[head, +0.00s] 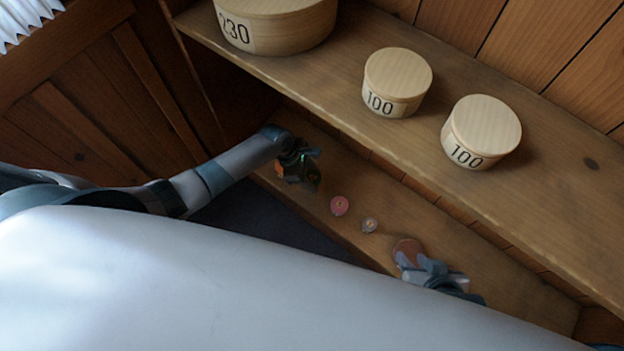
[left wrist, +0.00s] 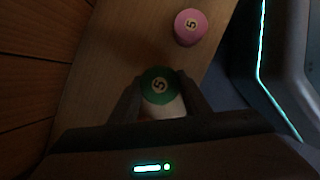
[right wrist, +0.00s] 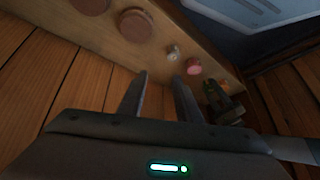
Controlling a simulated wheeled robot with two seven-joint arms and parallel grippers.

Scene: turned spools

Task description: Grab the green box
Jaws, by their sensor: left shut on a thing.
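In the head view my left gripper (head: 304,168) is over the far left part of the lower shelf, and only a dark green bit of the box (head: 314,178) shows. I cannot tell whether the box touches the shelf. My right gripper (head: 432,272) is near the brown round box; its fingers (right wrist: 162,88) are apart with nothing between them.
On the lower shelf (head: 380,190) stand a pink round box (head: 339,206), a small pale one (head: 369,225) and a brown one (head: 408,248). The upper shelf (head: 330,75) holds a large box marked 230 (head: 280,28) and two marked 100 (head: 398,80) (head: 482,130).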

